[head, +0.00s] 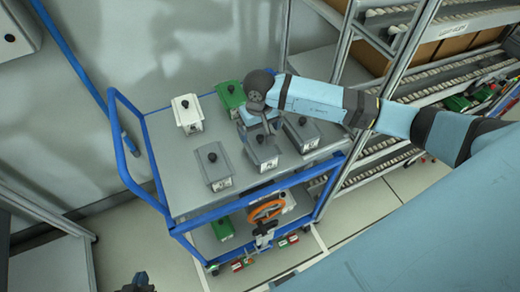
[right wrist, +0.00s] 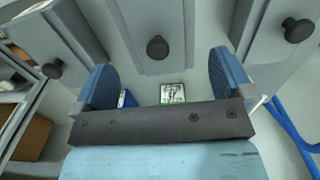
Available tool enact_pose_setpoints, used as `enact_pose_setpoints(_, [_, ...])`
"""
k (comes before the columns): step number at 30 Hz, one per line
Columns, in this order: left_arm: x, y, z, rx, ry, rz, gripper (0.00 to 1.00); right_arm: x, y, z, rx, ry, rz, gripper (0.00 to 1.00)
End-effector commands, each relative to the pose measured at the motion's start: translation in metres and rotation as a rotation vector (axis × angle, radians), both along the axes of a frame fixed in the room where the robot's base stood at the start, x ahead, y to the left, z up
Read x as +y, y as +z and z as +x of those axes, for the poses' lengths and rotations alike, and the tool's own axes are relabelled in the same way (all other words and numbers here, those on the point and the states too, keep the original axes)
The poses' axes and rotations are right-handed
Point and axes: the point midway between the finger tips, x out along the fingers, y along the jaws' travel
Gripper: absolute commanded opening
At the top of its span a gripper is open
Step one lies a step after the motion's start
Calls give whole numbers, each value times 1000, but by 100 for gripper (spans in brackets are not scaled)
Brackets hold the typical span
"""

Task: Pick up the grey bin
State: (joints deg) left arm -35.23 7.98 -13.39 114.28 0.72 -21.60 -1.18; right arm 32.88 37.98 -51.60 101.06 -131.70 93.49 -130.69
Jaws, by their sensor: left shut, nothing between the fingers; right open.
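Several grey bins with black knobs stand on the top shelf of a blue-framed cart: one at the front left (head: 216,172), one in the middle (head: 263,153) and one at the right (head: 301,136). My right gripper (head: 268,124) is over the middle of this group and hides part of it. In the right wrist view, its blue fingers (right wrist: 164,80) are open, with a grey bin (right wrist: 152,20) and its black knob ahead between them; I see no grip on it. My left gripper (head: 138,284) is shut and empty at the bottom edge, mostly cut off.
A white bin (head: 187,113) and a green bin (head: 230,97) stand at the back of the cart (head: 176,194). Neighbouring bins flank the right gripper closely. A lower shelf holds a green bin (head: 222,228). Roller racks (head: 450,75) stand at the right.

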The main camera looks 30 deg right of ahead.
Motion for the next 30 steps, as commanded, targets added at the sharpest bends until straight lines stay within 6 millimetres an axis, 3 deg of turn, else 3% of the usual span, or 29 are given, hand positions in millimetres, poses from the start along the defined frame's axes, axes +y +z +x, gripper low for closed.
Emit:
enact_pose_setpoints(10, [5,17,1,-6,8,8,0,-2,-45,1,3,-1,3,99])
enact_pose_setpoints(19, [5,15,0,-2,9,7,0,-3,-50,1,1,-1,1,99])
enact_pose_setpoints(30, [2,15,-1,2,6,4,0,-3,-50,1,1,-1,1,14])
